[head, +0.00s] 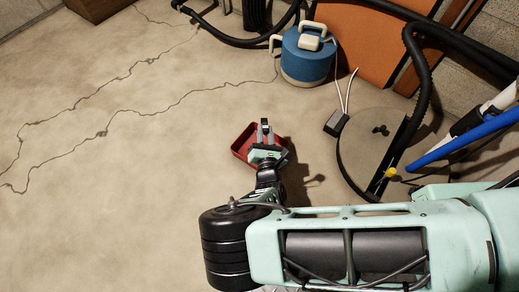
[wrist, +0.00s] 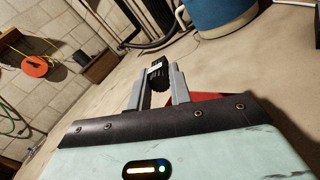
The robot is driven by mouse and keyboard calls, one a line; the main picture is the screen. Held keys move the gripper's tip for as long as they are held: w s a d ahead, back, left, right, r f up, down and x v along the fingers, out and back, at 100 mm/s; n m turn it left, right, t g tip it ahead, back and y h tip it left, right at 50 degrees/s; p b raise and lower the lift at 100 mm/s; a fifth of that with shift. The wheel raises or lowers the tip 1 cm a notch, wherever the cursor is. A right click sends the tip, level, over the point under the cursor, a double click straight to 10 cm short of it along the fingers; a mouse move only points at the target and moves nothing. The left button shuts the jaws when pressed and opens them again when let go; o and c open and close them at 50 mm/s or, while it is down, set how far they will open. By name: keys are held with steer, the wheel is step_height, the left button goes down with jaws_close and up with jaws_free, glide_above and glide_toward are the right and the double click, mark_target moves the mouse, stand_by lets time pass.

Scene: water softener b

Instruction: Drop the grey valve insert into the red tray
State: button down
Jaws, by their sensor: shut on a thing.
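My gripper (head: 265,129) is low over the floor, at the red tray (head: 241,142) in the head view. It is shut on the grey valve insert (wrist: 156,76), which looks dark and ribbed with a pale patch between the fingertips in the wrist view. The insert is a small dark shape (head: 265,123) in the head view. The red tray (wrist: 207,97) also shows behind the right finger in the wrist view, mostly hidden by my gripper body. In the head view the gripper overlaps the tray's middle and right. I cannot tell its exact height above the tray.
A blue canister (head: 307,57) with pale handles stands behind the tray. A small dark box (head: 335,123) with white cables and a round grey lid (head: 368,150) lie to the right. Black hoses run at the back. Cracked floor at the left is clear.

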step_height(320, 180, down, 4)
steer(key=b, duration=0.3)
steer(key=c, duration=1.2)
jaws_free()
steer(key=shift+s, duration=0.1)
